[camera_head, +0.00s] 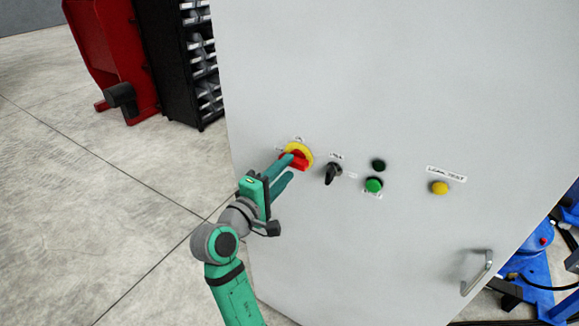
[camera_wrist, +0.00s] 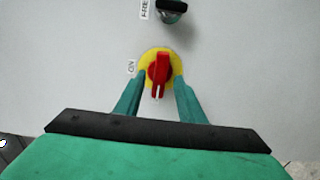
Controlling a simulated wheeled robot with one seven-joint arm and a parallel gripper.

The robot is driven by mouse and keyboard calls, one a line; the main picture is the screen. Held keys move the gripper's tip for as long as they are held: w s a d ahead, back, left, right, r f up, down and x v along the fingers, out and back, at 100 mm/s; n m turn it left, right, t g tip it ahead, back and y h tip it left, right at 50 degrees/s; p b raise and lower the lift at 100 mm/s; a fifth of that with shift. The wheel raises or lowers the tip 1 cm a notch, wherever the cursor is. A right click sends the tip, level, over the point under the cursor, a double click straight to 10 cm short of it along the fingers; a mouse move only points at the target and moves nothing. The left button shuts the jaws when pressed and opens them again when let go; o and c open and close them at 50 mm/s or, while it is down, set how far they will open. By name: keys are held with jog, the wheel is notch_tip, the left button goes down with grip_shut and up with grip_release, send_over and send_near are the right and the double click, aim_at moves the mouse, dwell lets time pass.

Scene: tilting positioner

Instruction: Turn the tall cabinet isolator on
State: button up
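The isolator is a red rotary handle (camera_head: 299,160) on a yellow disc (camera_head: 306,150), on the front of the tall grey cabinet (camera_head: 400,80). In the wrist view the red handle (camera_wrist: 159,72) points down the picture, towards my gripper, and the "ON" label (camera_wrist: 131,67) is left of the disc. In the head view the handle points roughly left. My gripper (camera_head: 288,167) is open, its teal fingers reaching to the isolator. In the wrist view one finger is on each side of the handle, with gaps between. Whether the fingertips touch the disc cannot be told.
Right of the isolator are a black selector (camera_head: 333,173), a green button (camera_head: 374,185), a dark button (camera_head: 379,165) and a yellow button (camera_head: 440,188). A metal door handle (camera_head: 478,273) projects lower right. A bin rack (camera_head: 180,60) stands behind left. The floor at left is clear.

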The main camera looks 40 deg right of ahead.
jog(key=shift+x, duration=1.2)
grip_shut()
jog(key=shift+m, duration=0.4)
jog(key=m, duration=1.7)
jog(key=shift+w+a+r, duration=0.1)
